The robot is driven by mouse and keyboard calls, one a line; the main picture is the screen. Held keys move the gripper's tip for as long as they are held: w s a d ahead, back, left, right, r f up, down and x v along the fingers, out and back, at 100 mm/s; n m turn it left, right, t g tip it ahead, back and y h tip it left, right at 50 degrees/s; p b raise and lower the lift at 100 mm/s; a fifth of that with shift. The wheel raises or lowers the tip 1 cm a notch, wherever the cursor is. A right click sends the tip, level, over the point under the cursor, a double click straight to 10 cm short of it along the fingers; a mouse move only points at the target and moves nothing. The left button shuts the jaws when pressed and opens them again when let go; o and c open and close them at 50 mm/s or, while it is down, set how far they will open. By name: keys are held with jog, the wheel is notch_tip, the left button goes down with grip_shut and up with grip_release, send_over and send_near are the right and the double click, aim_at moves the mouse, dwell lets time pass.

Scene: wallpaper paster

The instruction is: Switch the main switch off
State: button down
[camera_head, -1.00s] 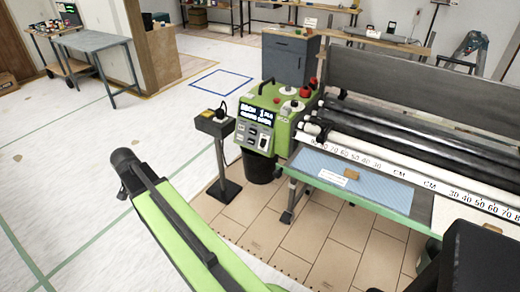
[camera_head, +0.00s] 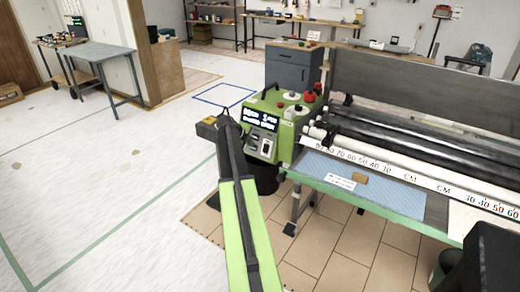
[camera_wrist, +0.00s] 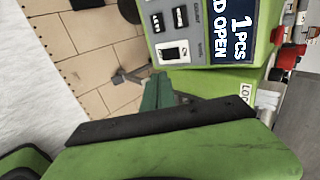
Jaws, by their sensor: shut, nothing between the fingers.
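The green control box (camera_head: 290,125) of the machine stands right of centre in the head view, with a lit display (camera_head: 262,118) and switches below it. My gripper (camera_wrist: 157,82) is shut and empty, just below the panel in the wrist view.
Red knobs (camera_head: 309,97) top the control box. The blue-covered table (camera_head: 385,198) and rollers extend right. The floor at left is free.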

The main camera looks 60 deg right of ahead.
aim_at(265, 149)
jog(key=shift+d+r+b+x, duration=0.2)
jog(key=shift+b+x, duration=1.3)
jog(key=shift+x, duration=0.75)
jog(key=shift+d+r+b+x, duration=0.2)
jog(key=shift+b+x, duration=1.25)
jog(key=shift+x, duration=0.8)
jog(key=shift+d+r+b+x, duration=0.2)
jog(key=shift+b+x, duration=1.3)
jog(key=shift+x, duration=0.75)
jog(key=shift+f, duration=0.15)
jog(key=shift+d+f, duration=0.1)
jog(key=shift+d, duration=0.05)
jog(key=shift+r+p, duration=0.7)
jog(key=shift+r, duration=0.15)
